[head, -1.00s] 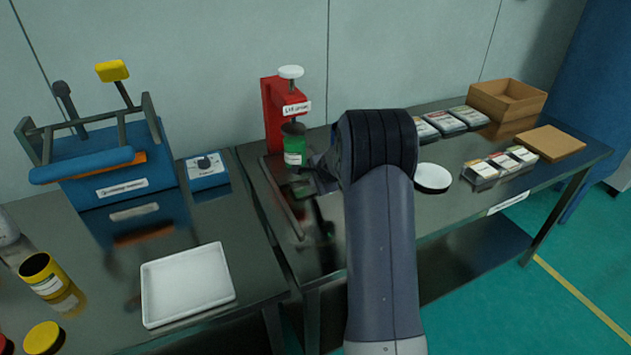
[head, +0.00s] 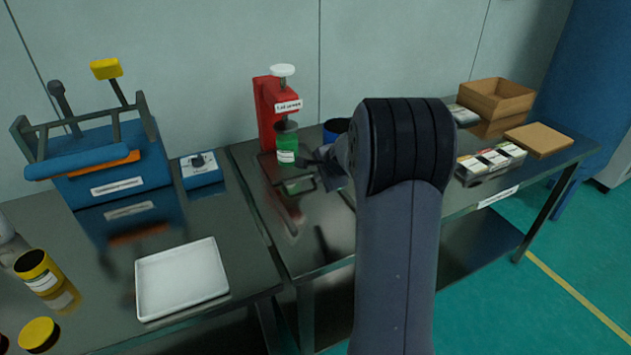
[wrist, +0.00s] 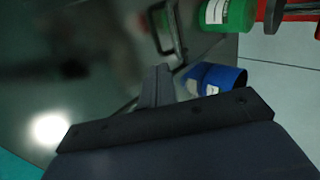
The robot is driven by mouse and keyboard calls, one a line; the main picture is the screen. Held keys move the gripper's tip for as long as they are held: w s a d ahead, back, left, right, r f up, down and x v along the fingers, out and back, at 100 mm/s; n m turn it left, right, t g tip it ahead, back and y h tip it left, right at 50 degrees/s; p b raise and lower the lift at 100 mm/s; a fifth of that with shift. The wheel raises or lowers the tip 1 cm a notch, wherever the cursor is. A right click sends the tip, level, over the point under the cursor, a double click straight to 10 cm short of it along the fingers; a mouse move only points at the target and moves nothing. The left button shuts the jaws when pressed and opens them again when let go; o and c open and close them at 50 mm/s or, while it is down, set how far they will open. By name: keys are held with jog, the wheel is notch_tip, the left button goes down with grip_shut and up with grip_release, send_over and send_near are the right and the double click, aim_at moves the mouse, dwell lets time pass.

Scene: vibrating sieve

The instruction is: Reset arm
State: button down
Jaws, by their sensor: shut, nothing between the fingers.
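My gripper (head: 316,162) is shut and empty, over the right-hand metal table just right of the green jar (head: 287,146). It does not touch the jar as far as I can see. In the wrist view the closed fingers (wrist: 158,78) point toward the tabletop, with the green jar (wrist: 228,14) at the top and a blue jar (wrist: 215,78) to the right. The green jar stands upright under the screw of the red press (head: 268,112). The blue jar (head: 334,129) is partly hidden by my arm in the head view.
The blue sieve shaker (head: 115,178), a small control box (head: 201,171), a white tray (head: 182,279) and a yellow jar (head: 38,270) stand on the left table. Sample packs (head: 491,162), a cardboard box (head: 497,98) and a brown flat board (head: 539,140) lie at right.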

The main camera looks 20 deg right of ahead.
jog(key=shift+v, duration=1.4)
